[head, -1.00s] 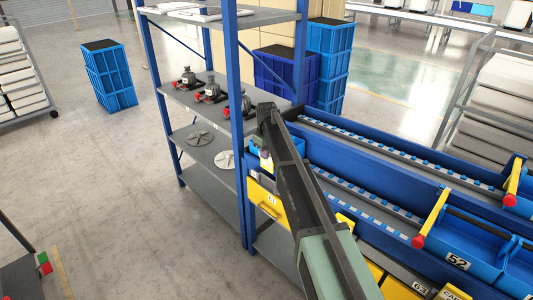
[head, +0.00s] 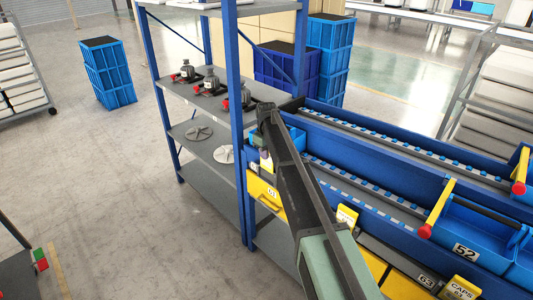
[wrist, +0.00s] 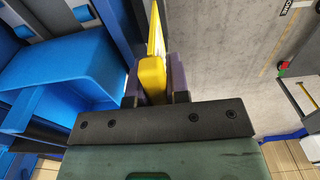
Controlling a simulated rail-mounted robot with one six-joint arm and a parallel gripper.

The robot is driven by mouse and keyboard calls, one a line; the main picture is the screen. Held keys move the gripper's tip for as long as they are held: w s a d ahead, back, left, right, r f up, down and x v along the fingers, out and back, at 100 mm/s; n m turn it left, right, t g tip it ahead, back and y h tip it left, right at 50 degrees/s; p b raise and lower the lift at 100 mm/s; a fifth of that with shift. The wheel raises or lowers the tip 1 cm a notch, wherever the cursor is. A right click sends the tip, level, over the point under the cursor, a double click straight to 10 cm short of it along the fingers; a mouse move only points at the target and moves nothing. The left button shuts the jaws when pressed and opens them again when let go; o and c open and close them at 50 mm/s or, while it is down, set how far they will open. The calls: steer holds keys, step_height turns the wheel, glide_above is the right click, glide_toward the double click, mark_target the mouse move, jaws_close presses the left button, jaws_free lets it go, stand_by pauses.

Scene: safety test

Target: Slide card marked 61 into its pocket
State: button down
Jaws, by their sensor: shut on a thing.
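My gripper (wrist: 153,82) is shut on a yellow card (wrist: 152,70) in the wrist view. The card's thick near end sits between the two dark fingers, and its thin part runs away from me, almost edge-on. Its number does not show there. In the head view a yellow panel (head: 264,194) with a small label that looks like 61 is just left of my arm, by the blue upright. I cannot tell for certain if it is the held card. The pocket for the card cannot be made out; my arm covers part of the rack front.
A blue bin (wrist: 75,65) is close left of my gripper in the wrist view. The bin marked 52 (head: 465,250) and a yellow CAPS card (head: 459,289) are at the right. A blue-post shelf (head: 205,178) stands left of my arm. Open floor (head: 100,180) lies beyond.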

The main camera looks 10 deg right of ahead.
mark_target(266, 170)
steer(key=shift+f+b, duration=2.2)
steer(key=shift+f, duration=0.25)
steer(key=c, duration=1)
jaws_free()
steer(key=shift+r, duration=0.1)
step_height(266, 170, up, 18)
steer(key=p, duration=1.7)
steer(key=shift+p, duration=0.4)
steer(key=shift+f, duration=0.2)
